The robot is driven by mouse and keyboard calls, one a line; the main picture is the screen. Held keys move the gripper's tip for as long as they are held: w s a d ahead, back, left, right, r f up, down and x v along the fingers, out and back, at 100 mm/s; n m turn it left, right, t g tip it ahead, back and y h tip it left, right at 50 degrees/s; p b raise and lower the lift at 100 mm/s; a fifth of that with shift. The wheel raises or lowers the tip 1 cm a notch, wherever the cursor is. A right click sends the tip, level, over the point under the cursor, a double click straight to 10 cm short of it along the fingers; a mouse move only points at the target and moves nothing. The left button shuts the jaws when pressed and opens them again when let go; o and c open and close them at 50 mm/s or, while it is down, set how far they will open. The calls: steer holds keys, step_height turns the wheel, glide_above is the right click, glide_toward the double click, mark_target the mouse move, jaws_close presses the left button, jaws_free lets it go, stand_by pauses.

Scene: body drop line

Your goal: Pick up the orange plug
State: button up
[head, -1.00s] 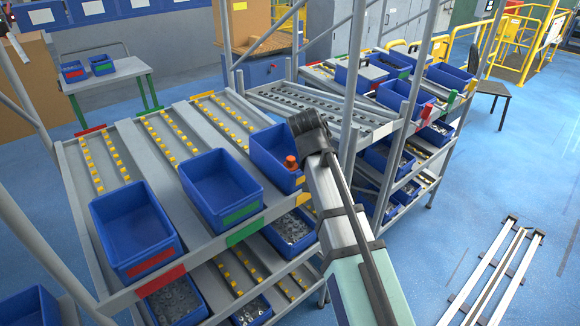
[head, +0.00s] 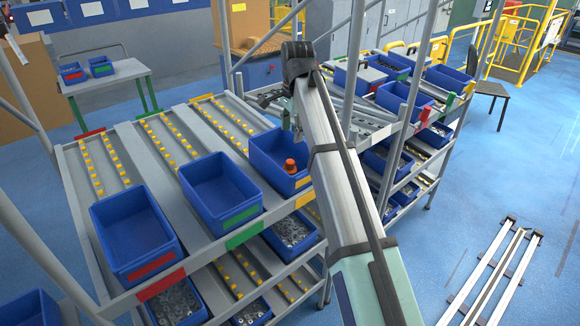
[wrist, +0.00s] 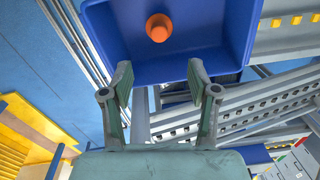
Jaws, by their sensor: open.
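The orange plug (head: 290,165) stands in the right-hand blue bin with a yellow label (head: 262,147) on the upper rack shelf. In the wrist view the plug (wrist: 159,27) is near the top of the picture, on the floor of the blue bin (wrist: 105,30). My gripper (wrist: 159,76) is open and empty, its two fingers apart. The fingertips show at the bin's edge, below the plug in the picture and not around it. In the head view my arm's end is above and behind the bin, and the fingers are hard to make out.
Two more blue bins, one with a green label (head: 221,190) and one with a red label (head: 133,230), stand to the left and look empty. A grey rack upright (head: 352,75) rises close to my arm. Bins of metal parts (head: 290,232) sit on the lower shelf.

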mark_target(290, 162)
steer(key=f, duration=0.3)
steer(key=f+p, duration=0.1)
steer(key=f, duration=0.2)
steer(key=f+p, duration=0.1)
steer(key=f, duration=0.2)
steer(key=shift+w+a, duration=0.25)
steer(key=shift+w, duration=0.1)
steer(key=shift+w+a+f+p, duration=0.15)
steer(key=shift+f+p, duration=1.05)
steer(key=shift+f, duration=1.3)
steer(key=c, duration=0.7)
